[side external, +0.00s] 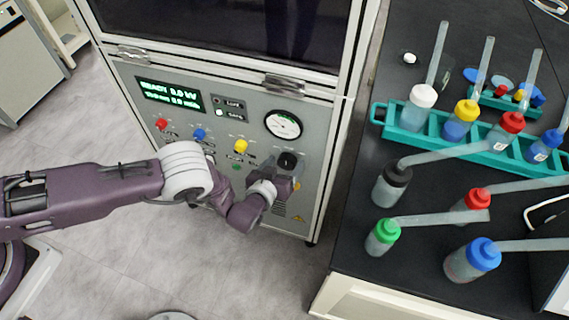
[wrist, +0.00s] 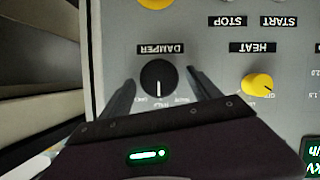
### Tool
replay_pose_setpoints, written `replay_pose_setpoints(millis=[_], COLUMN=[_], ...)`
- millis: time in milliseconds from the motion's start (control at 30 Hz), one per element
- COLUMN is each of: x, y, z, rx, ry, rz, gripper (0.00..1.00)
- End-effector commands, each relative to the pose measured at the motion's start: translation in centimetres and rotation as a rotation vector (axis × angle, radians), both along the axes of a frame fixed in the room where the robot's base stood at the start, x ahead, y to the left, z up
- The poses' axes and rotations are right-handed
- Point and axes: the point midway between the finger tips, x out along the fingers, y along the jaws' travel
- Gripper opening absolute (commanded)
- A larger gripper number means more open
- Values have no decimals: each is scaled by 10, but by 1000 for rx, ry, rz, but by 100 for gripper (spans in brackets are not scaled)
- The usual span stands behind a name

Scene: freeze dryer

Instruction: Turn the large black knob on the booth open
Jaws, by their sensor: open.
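The large black knob (wrist: 159,77), labelled DAMPER, is on the grey front panel of the booth (side external: 225,88). In the wrist view, which shows the panel upside down, its white pointer line points toward the bottom of the picture. My gripper (wrist: 161,74) is open, with one dark finger on each side of the knob and a visible gap to it on both sides. I cannot tell how far the fingertips are from the panel. In the side external view the black knob (side external: 288,160) shows just beyond my gripper (side external: 277,172), which partly covers the panel there.
A yellow HEAT knob (wrist: 258,85) is right of my fingers in the wrist view. Red (side external: 161,124), blue (side external: 199,134) and yellow (side external: 240,146) knobs and a round gauge (side external: 283,125) are on the panel. A black bench (side external: 345,255) with several bottles stands to the right.

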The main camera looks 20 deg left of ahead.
Motion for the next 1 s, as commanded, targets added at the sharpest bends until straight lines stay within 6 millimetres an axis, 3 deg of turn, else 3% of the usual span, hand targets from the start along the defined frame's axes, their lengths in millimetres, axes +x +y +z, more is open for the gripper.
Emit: replay_pose_setpoints(millis=[233, 500, 567, 1000], x=[2, 1, 1, 1], y=[0, 0, 0, -3], z=[-1, 0, 0, 0], rx=[1, 1, 1, 138], ry=[-1, -1, -1, 0], rz=[0, 0, 0, -2], gripper=[72, 19, 9, 9])
